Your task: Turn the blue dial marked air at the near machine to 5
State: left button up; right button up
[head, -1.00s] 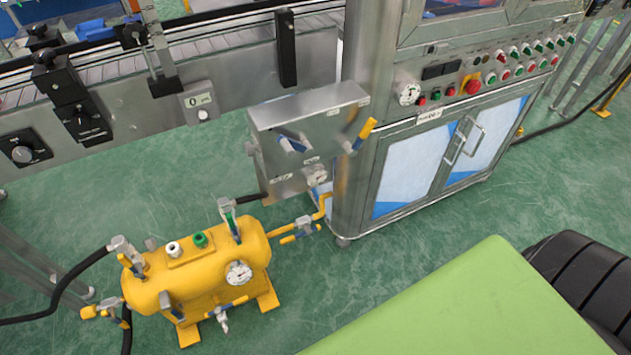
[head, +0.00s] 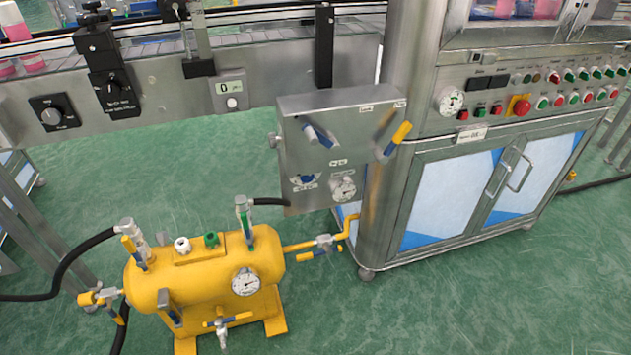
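A blue dial (head: 306,180) sits low on the left of the front of a grey metal box (head: 300,160) on the near machine. Its markings are too small to read. A round white gauge (head: 344,189) is just right of it. Above them are a blue-tipped lever (head: 320,135) and a yellow-and-blue lever (head: 397,139). Neither of my grippers shows in the head view.
A yellow tank (head: 205,270) with valves and a gauge stands on the green floor below the box. A steel cabinet (head: 430,190) with a button panel is on the right. A conveyor (head: 160,90) runs behind. Floor at the lower right (head: 480,300) is clear.

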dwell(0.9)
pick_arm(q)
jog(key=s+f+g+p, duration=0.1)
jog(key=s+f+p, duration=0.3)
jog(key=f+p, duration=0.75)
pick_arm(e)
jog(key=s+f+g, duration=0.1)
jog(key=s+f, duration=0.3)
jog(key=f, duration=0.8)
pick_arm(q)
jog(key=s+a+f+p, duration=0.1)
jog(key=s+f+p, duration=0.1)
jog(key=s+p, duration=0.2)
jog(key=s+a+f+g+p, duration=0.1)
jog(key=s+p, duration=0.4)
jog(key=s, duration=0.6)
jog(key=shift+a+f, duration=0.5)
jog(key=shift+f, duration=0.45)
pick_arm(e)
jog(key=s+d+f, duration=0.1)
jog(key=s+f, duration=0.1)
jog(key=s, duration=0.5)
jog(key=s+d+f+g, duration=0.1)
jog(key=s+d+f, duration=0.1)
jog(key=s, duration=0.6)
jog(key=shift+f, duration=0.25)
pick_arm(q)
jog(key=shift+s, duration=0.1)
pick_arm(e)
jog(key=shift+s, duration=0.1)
